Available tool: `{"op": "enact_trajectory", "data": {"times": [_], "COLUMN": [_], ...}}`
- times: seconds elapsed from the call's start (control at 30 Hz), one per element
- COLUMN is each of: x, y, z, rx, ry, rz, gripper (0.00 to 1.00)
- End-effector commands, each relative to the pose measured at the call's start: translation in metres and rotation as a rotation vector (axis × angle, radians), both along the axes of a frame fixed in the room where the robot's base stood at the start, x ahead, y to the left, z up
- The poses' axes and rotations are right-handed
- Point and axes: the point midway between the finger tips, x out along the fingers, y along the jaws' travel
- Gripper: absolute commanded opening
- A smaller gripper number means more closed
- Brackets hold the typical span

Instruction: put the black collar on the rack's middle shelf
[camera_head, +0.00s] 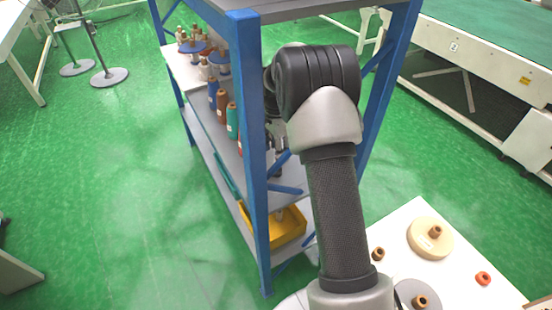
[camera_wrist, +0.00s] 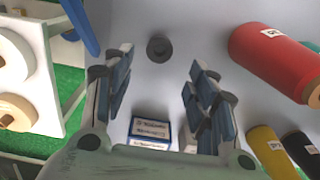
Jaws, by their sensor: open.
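The black collar (camera_wrist: 159,48), a small dark ring, lies on a grey shelf surface (camera_wrist: 205,30) in the wrist view, with nothing touching it. My gripper (camera_wrist: 161,68) is open and empty, and the collar shows just beyond the gap between its two fingertips. In the head view, my arm reaches into the blue rack (camera_head: 248,120) and hides most of my gripper and the collar. The shelf with the coloured spools (camera_head: 222,105) shows at mid height in the rack.
In the wrist view, a red spool (camera_wrist: 275,60) lies to the right and a blue-and-white box (camera_wrist: 150,133) sits between the fingers. A yellow bin (camera_head: 287,228) is on the rack's low shelf. A white table (camera_head: 400,230) with discs and small rings stands at the right.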

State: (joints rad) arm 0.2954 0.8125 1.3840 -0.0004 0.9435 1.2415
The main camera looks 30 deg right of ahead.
Motion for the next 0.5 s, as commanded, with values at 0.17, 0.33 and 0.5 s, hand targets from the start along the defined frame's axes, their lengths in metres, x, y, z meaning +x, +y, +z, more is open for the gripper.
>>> {"op": "enact_trajectory", "data": {"times": [0.17,0.33,0.5], "x": [0.0,0.0,-0.001], "y": [0.0,0.0,0.0], "z": [0.028,0.037,0.038], "rx": [0.0,0.0,0.001], "ry": [0.001,0.001,0.002], "rz": [0.0,0.0,0.0], "gripper": [0.52,0.52,0.52]}}
